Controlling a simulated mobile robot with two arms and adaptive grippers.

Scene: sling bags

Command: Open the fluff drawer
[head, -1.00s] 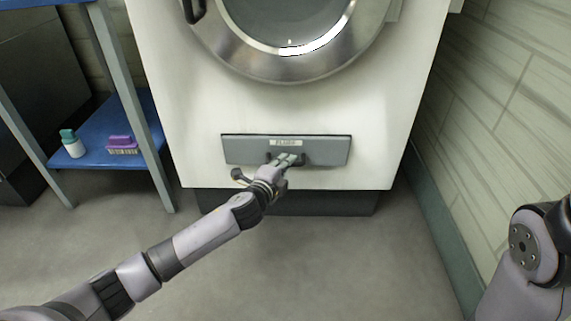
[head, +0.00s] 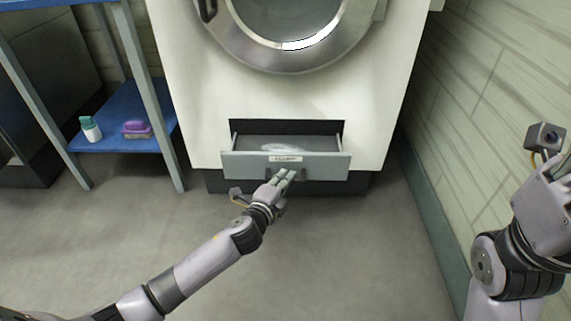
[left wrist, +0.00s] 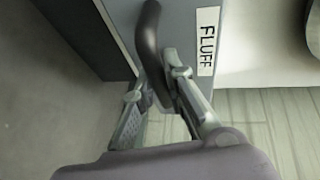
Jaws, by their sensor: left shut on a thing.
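The fluff drawer (head: 322,163) is a grey drawer low in the front of the white machine. In the head view it is pulled part way out, and whitish fluff (head: 283,147) shows inside. Its front carries a label reading FLUFF, seen in the left wrist view (left wrist: 208,41). My left gripper (head: 285,178) is at the drawer front, shut on the dark curved handle (left wrist: 151,45); the fingers (left wrist: 155,95) lie on both sides of it. My right arm (head: 535,215) is at the right edge; its fingertips are not visible.
The white machine (head: 200,100) has a round door (head: 290,60) above the drawer. A blue shelf (head: 110,142) at left holds a bottle (head: 91,129) and a purple brush (head: 137,129). A tiled wall (head: 480,90) stands at right. The floor (head: 350,260) in front is clear.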

